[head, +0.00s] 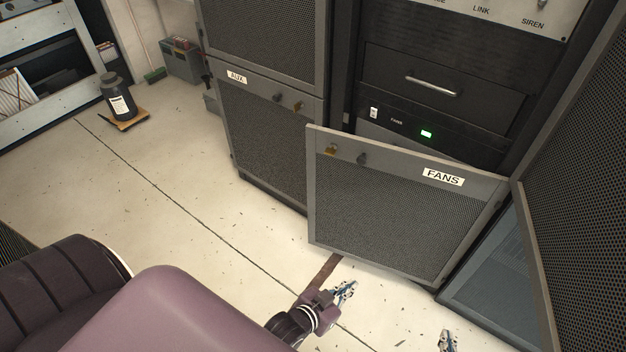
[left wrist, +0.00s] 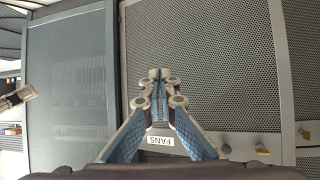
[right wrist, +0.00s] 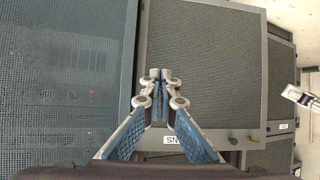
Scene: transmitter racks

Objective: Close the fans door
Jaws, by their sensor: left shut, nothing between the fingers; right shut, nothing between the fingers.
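The fans door (head: 400,205) is a grey framed mesh panel with a white FANS label (head: 443,177). It stands swung out from its rack bay, attached on its right side, with its free left edge in front of the AUX door. Two knobs sit at its upper left. My left gripper (head: 344,291) is shut and empty, low in front of the door. My right gripper (head: 447,341) is shut and empty at the bottom edge, farther right. The mesh door fills much of the left wrist view (left wrist: 210,70) and the right wrist view (right wrist: 205,50), behind the fingers.
The open bay shows a fans panel with a green light (head: 426,134) and a drawer above. The AUX door (head: 265,140) is shut at left. Another mesh door (head: 580,170) stands open at right. A dark bottle (head: 118,98) is far left.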

